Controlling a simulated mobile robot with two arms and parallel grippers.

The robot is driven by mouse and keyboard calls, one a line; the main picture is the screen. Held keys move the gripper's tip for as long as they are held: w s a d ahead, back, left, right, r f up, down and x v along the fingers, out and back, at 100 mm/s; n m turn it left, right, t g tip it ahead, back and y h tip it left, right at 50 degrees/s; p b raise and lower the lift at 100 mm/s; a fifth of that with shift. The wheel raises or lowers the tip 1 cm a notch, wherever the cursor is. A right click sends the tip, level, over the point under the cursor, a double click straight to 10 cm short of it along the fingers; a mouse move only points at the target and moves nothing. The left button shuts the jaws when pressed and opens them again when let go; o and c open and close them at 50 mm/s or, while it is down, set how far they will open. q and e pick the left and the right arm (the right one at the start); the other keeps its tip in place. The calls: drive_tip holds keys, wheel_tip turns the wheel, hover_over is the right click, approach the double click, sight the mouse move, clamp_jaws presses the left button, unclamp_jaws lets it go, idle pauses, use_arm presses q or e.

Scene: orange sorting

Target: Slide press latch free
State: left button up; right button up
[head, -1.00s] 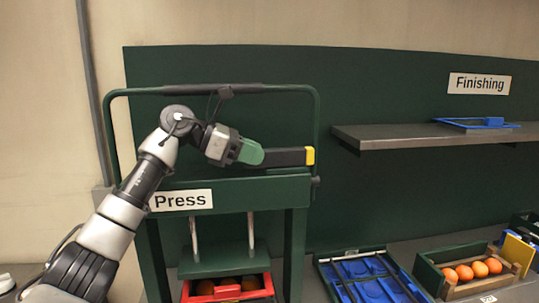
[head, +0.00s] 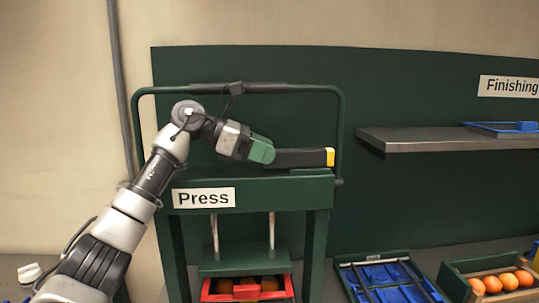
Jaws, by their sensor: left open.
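The press (head: 290,190) is a dark green frame labelled "Press". A dark bar with a yellow right end (head: 302,158), apparently the latch, lies level along the top of its crossbeam. My left gripper (head: 264,151) is open at the left end of this bar, its green part angled down to the right. I cannot tell whether it touches the bar, and the jaw gap is not clear. The bar's left end is partly hidden by the gripper. My right gripper is not in view.
A bent tube handle (head: 290,90) arches over the press. A red tray (head: 290,286) with oranges sits under the press plate (head: 215,267). At right are a blue-lined tray (head: 343,261), a crate of oranges (head: 455,285) and a grey shelf (head: 440,143).

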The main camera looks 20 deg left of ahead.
use_arm(q)
drive_tip(key=b+v, duration=0.1)
drive_tip(key=v, duration=0.5)
drive_tip(key=shift+a, duration=0.1)
drive_tip(key=shift+s+f, duration=0.15)
